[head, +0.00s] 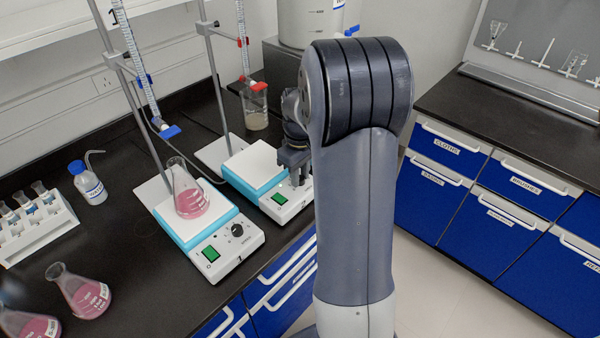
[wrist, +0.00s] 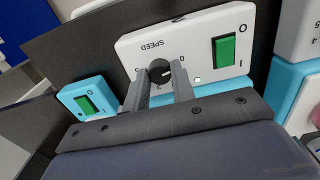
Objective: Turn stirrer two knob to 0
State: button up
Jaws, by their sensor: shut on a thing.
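The stirrer with the gripped knob (wrist: 159,71) has a white front panel (wrist: 205,30) with SPEED print, a 0 mark near the knob and a green switch (wrist: 224,51). In the wrist view the panel appears upside down. A light mark on the black knob points roughly right, toward the 0 side; its exact setting is hard to read. My gripper (wrist: 160,80) has one finger on each side of the knob and is shut on it. In the head view my gripper (head: 295,165) reaches down to the front of the back stirrer (head: 255,172); its knob is hidden there.
A nearer stirrer (head: 225,255) carries a flask of pink liquid (head: 188,192) and stands close by. Burette stands (head: 218,85) rise behind. Another unit with a green switch (wrist: 88,104) shows at left in the wrist view. More flasks (head: 82,293) stand front left.

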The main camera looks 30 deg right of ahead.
dwell(0.4)
jog(key=o, duration=1)
jog(key=shift+r, duration=0.1)
notch_tip(320, 180, up, 11)
jog(key=shift+f, duration=0.2)
notch_tip(320, 180, down, 11)
jog(key=shift+r, duration=0.1)
dwell(0.3)
dwell(0.4)
